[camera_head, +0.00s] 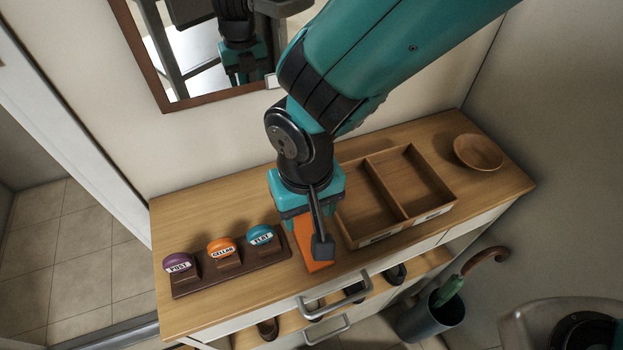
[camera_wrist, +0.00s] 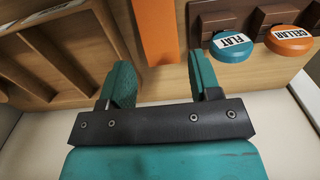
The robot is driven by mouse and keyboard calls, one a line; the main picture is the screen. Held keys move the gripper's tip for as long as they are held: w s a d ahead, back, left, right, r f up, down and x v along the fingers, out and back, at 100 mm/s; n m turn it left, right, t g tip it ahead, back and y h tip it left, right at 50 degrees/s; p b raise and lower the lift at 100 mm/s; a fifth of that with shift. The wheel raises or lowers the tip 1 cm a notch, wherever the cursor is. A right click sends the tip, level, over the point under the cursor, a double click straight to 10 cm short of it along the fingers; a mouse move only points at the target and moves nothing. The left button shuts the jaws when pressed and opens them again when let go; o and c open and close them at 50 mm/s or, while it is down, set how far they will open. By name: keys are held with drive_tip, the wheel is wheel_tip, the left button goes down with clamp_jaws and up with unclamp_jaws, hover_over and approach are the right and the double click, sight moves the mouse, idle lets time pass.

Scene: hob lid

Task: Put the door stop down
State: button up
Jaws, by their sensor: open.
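The door stop is an orange wedge (camera_head: 315,263) on the wooden cabinet top, just right of the knob board. My gripper (camera_head: 306,200) is over its rear part and hides some of it in the head view. In the wrist view the door stop (camera_wrist: 157,28) lies ahead, its near end between the tips of my open gripper (camera_wrist: 160,75). Gaps show on both sides of it, so the fingers do not grip it. The head view does not show the fingertips clearly.
A dark board (camera_head: 230,271) with purple, orange and teal labelled knobs stands left. A two-part wooden tray (camera_head: 403,183) stands close on the right, with a wooden bowl (camera_head: 478,152) beyond. A mirror (camera_head: 215,50) hangs behind. Drawer handles (camera_head: 333,296) project at the front.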

sight(308, 231)
drive_tip(key=shift+w+f+p, duration=0.15)
drive_tip(key=shift+f+p, duration=1.2)
drive_tip(key=shift+f, duration=2.6)
drive_tip(key=shift+c, duration=0.4)
drive_tip(key=c, duration=0.6)
drive_tip(key=shift+r, duration=0.1)
wheel_tip(308, 231, up, 8)
drive_tip(key=shift+r+b, duration=0.25)
drive_tip(key=shift+b, duration=0.95)
drive_tip(key=shift+r, duration=0.6)
drive_tip(key=shift+d+r, duration=0.1)
drive_tip(key=shift+d, duration=0.05)
